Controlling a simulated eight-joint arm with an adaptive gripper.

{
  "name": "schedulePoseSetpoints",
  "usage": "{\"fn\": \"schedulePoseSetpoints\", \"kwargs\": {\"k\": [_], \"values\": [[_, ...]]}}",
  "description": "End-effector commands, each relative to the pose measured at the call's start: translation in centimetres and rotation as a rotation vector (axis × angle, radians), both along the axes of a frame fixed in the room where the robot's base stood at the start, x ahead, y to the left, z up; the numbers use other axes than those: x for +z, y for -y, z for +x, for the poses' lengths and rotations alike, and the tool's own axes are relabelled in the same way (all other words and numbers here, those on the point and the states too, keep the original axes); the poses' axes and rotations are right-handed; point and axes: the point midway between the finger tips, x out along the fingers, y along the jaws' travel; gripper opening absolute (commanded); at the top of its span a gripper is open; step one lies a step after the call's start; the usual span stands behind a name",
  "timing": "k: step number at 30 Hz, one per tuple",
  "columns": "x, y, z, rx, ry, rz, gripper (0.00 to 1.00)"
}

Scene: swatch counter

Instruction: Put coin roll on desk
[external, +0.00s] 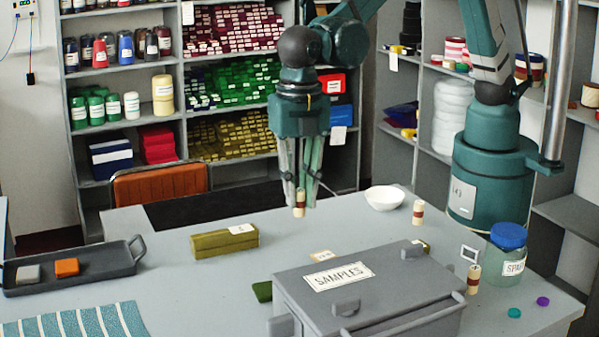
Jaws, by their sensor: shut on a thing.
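My gripper (300,191) points down over the middle of the grey desk (180,285). Its fingers are shut on a coin roll (299,208), a small cream cylinder with a dark red band, held upright at the fingertips. I cannot tell whether its lower end touches the desk or is just above it. The fingers hide part of its upper end. A similar coin roll (418,212) stands upright to the right, near the white bowl. Another similar roll (473,279) stands between the grey box and the jar.
A grey SAMPLES box (400,287) stands at front right, near a blue-lidded jar (507,258). A white bowl (384,198) is right of my gripper. An olive block (224,240) and a dark tray (105,272) lie left.

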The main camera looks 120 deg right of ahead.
Motion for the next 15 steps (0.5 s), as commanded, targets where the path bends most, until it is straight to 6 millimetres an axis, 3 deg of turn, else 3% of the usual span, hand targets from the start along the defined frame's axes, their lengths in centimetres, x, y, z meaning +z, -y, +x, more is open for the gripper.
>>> {"fn": "schedulePoseSetpoints", "kwargs": {"k": [8,15], "values": [[-1.0,5.3,0.5,-0.086,0.0,0.0,0.0],[-2.4,12.1,0.5,-0.201,0.0,0.0,0.0]]}}
